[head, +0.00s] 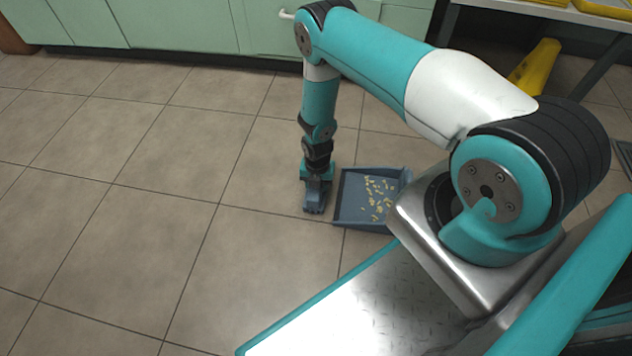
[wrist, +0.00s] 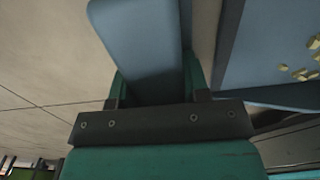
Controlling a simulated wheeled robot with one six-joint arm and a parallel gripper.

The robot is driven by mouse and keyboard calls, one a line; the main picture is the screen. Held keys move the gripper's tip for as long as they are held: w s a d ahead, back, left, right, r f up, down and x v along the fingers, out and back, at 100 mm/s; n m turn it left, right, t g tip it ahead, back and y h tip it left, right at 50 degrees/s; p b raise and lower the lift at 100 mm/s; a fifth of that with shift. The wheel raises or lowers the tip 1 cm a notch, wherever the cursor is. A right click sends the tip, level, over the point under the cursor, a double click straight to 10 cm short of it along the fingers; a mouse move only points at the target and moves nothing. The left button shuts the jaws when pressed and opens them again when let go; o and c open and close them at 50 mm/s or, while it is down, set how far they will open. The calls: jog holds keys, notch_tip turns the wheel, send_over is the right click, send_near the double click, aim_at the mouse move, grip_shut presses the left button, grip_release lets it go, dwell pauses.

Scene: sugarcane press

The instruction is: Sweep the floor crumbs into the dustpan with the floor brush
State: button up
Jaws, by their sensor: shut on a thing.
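The blue-grey dustpan (head: 352,192) lies on the tiled floor, left of my arm's base. It also shows at the right of the wrist view (wrist: 252,55). Several small yellow crumbs (head: 376,190) lie inside it, and some show in the wrist view (wrist: 300,73). My gripper (head: 317,182) points down just left of the dustpan. It is shut on the blue-grey floor brush (head: 314,204), whose upper part fills the space between the fingers in the wrist view (wrist: 142,45). The brush is low, at or near the floor; its bristles are hidden.
Pale green cabinets (head: 170,25) line the back. A yellow object (head: 536,66) leans under a table (head: 545,10) at the back right. The tiled floor (head: 130,210) to the left is clear, with no crumbs visible on it.

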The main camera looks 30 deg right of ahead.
notch_tip(320, 180, up, 10)
jog(key=p, duration=0.8)
jog(key=w+a+r+m+p, duration=0.1)
jog(key=w+r+m+p, duration=0.15)
jog(key=r+m, duration=1.15)
jog(key=w+a+r+m+p, duration=0.1)
jog(key=w+r+m, duration=0.2)
jog(key=r+m, duration=1.15)
jog(key=s+r+p, duration=0.2)
jog(key=r+p, duration=1)
jog(key=s+r+n+p, duration=0.1)
jog(key=s+r+p, duration=0.2)
jog(key=r+p, duration=0.9)
jog(key=s+r+p, duration=0.3)
jog(key=r+p, duration=0.9)
jog(key=p, duration=0.2)
jog(key=shift+s+r, duration=0.15)
jog(key=shift+s+n, duration=0.1)
jog(key=shift+n, duration=0.15)
